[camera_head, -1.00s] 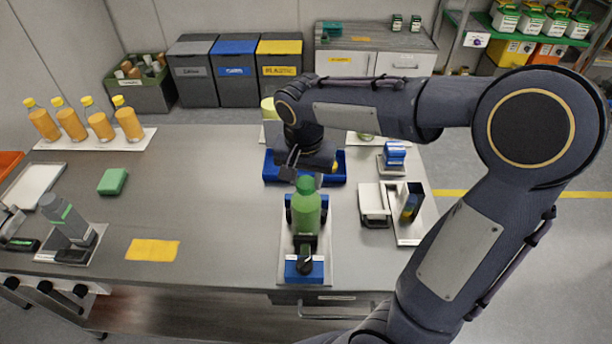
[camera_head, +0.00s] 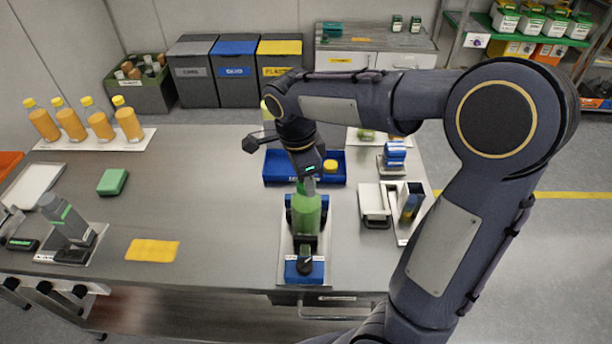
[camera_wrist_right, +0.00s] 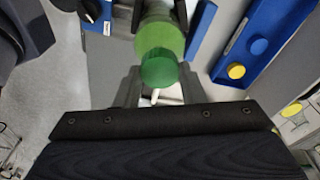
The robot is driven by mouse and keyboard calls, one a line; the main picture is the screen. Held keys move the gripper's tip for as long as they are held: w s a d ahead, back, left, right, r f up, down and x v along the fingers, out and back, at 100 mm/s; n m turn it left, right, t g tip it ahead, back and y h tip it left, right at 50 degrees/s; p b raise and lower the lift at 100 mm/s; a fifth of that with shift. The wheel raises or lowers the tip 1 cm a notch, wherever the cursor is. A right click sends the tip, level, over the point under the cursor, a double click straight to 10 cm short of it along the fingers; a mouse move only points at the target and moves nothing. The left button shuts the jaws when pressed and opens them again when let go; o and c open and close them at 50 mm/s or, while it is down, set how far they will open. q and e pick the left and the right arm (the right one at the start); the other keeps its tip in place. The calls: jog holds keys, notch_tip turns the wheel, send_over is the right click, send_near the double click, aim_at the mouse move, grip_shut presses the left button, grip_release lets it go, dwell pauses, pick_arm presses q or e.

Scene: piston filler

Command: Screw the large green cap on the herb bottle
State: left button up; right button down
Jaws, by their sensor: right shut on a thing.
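The green herb bottle (camera_head: 307,216) stands upright in a blue and black clamp fixture (camera_head: 304,270) on the bench. The large green cap (camera_wrist_right: 158,68) is on top of the bottle neck in the right wrist view, with the lighter green bottle (camera_wrist_right: 158,38) behind it. My right gripper (camera_head: 307,182) is above the bottle, its fingers on either side of the cap and shut on it. In the head view the gripper mostly hides the cap. I cannot tell how far the cap is threaded. My left gripper is not in view.
A blue tray (camera_head: 278,181) behind the bottle holds a yellow cap (camera_head: 331,166); a blue cap (camera_wrist_right: 259,46) shows there in the wrist view. Yellow-capped bottles stand at the back left. A yellow cloth (camera_head: 153,250) and green sponge (camera_head: 113,182) lie left, with clear bench between.

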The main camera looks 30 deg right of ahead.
jog(key=m, duration=0.3)
jog(key=c, duration=0.9)
grip_release()
jog(key=shift+r, duration=0.1)
notch_tip(320, 180, up, 7)
jog(key=p, duration=0.6)
